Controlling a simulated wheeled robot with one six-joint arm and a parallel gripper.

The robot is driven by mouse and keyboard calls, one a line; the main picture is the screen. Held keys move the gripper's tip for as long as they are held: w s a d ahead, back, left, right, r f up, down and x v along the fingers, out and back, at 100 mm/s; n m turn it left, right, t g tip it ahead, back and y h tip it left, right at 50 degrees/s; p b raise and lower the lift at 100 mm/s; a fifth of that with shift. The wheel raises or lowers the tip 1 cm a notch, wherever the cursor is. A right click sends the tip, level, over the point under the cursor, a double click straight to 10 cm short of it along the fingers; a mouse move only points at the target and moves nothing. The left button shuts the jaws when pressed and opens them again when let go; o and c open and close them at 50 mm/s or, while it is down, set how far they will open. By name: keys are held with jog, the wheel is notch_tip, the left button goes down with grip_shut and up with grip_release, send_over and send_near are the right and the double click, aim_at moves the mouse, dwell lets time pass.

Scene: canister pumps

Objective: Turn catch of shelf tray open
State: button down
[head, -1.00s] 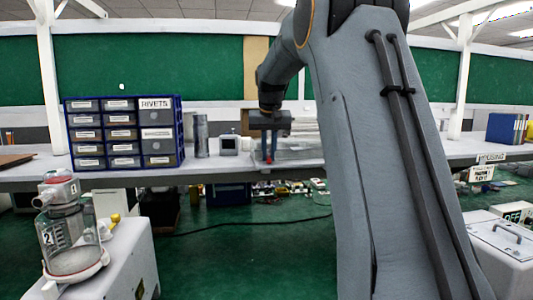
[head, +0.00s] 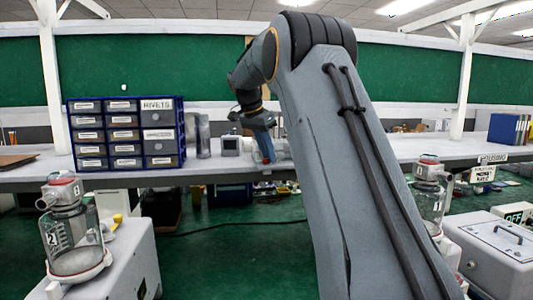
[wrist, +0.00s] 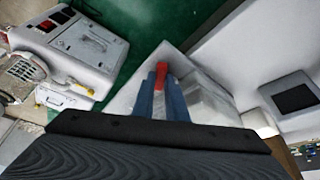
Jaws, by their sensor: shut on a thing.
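The shelf tray (head: 284,154) is a clear, pale box at the front edge of the bench shelf; much of it is hidden behind my arm. In the wrist view the tray (wrist: 208,98) lies just beyond and right of my fingers. Its catch (wrist: 161,72) is a small red piece between the blue fingertips. My gripper (wrist: 160,84) is shut on the catch. In the head view my gripper (head: 266,160) leans, with its fingertips low at the shelf's front edge.
A blue drawer cabinet (head: 125,133), a grey cylinder (head: 203,137) and a small box with a screen (head: 231,145) stand left of the tray. Canister 2 (head: 73,240) is at left front. Canister 1 (head: 429,205) is at right, beside a grey machine (head: 500,245).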

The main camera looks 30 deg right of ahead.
jog(key=m, duration=0.2)
jog(key=m+g+p, duration=0.1)
jog(key=m, duration=0.1)
jog(key=w+m+g+p, duration=0.1)
jog(key=m, duration=0.1)
jog(key=shift+a+r, duration=0.15)
jog(key=shift+a, duration=0.05)
dwell(0.5)
jog(key=c, duration=1.8)
grip_release()
jog(key=shift+a, duration=0.1)
jog(key=shift+o, duration=0.2)
jog(key=shift+s+d, duration=0.1)
jog(key=shift+d, duration=0.1)
jog(key=v, duration=0.5)
jog(key=shift+a+r+b, duration=0.25)
jog(key=shift+r+b, duration=0.1)
jog(key=shift+b, duration=0.05)
jog(key=shift+v, duration=0.9)
